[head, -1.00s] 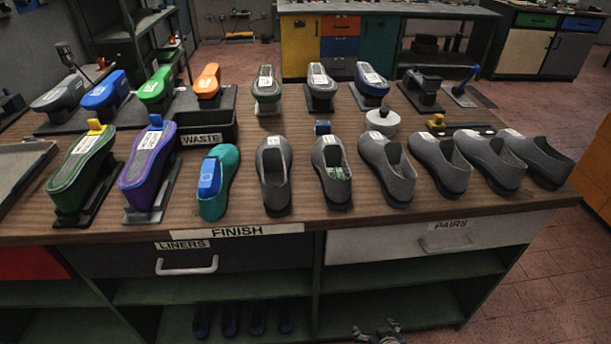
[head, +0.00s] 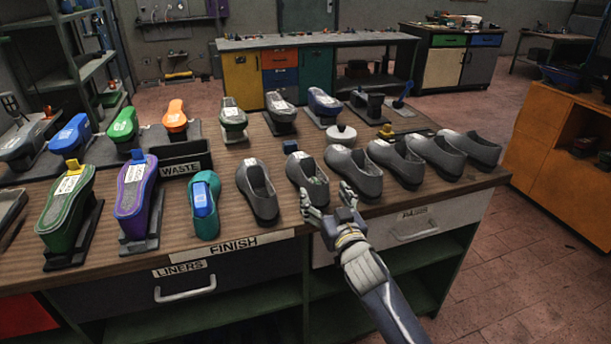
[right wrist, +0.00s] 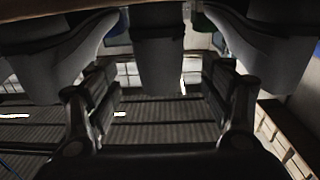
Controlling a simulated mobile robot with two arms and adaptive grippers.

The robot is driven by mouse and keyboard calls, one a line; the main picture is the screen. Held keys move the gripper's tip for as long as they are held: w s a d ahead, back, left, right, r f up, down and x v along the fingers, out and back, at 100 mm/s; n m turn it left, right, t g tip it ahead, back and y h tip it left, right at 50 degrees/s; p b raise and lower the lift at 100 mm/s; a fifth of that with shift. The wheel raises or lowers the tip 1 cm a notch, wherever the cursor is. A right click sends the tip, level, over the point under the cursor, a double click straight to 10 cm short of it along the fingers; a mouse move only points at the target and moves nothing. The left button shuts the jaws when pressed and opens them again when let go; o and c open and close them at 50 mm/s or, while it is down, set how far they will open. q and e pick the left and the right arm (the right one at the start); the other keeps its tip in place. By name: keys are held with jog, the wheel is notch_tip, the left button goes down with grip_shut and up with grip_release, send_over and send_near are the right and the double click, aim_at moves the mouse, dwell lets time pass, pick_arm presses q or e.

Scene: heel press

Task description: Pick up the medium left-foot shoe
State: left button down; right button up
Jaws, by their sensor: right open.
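A row of grey shoes stands along the front right of the bench. My right gripper (head: 326,196) is open and empty at the bench's front edge, just in front of the second and third grey shoes. In the right wrist view its fingers (right wrist: 162,88) are apart, with large grey shapes above. My left gripper is out of view.
A teal shoe with a blue insert (head: 204,205) stands left of the grey row. Green (head: 67,210) and purple (head: 136,202) shoe forms on stands are further left. A WASTE bin (head: 185,158) and a white round lidded thing (head: 341,134) stand behind.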

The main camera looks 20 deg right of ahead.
aim_at(321, 193)
jog(key=w, duration=0.3)
jog(key=shift+w+a, duration=0.15)
jog(key=shift+w, duration=0.05)
jog(key=shift+w+p, duration=0.5)
jog(key=shift+w, duration=2.35)
jog(key=shift+r, duration=0.1)
jog(key=shift+c, duration=0.5)
jog(key=c, duration=1.3)
